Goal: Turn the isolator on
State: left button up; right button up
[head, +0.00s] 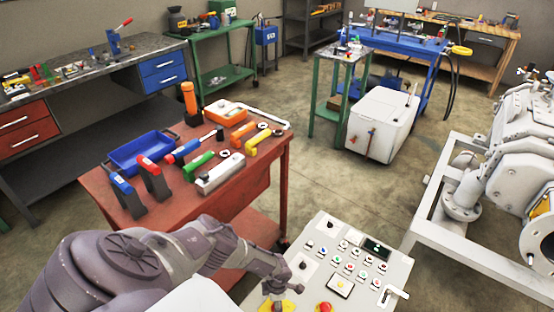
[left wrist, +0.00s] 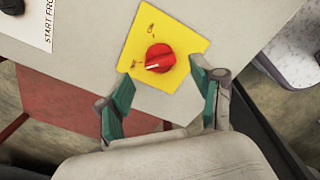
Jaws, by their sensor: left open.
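The isolator is a red rotary knob (left wrist: 158,58) on a yellow square plate (left wrist: 180,42) at the edge of a light grey control panel (head: 345,240). Its white pointer mark points to the left in the left wrist view, toward a small label too blurred to read surely; another label sits near the plate's top corner. My left gripper (left wrist: 161,72) is open, its teal-padded fingertips on either side of the knob's near side, with nothing between them. In the head view my left gripper (head: 276,290) hangs over the yellow plate and hides most of the knob.
A red emergency button (head: 324,307) sits just right of the isolator. The panel also carries several small buttons, a display (head: 377,248) and a lever handle (head: 393,293). A red tool cart (head: 262,172) stands behind my left arm; white machinery (head: 500,180) stands to the right.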

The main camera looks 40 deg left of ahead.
pick_arm(q)
notch_tip(320, 180, down, 3)
jog(key=shift+f+b, duration=0.1)
jog(key=shift+b, duration=0.6)
jog(key=shift+f, duration=0.4)
pick_arm(e)
jog(key=f, duration=0.1)
jog(key=a+f, duration=0.1)
jog(key=shift+w+f, duration=0.1)
jog(key=shift+f, duration=0.3)
pick_arm(q)
jog(key=c, duration=1.1)
jog(key=shift+c, duration=0.2)
pick_arm(e)
jog(key=shift+d, duration=0.3)
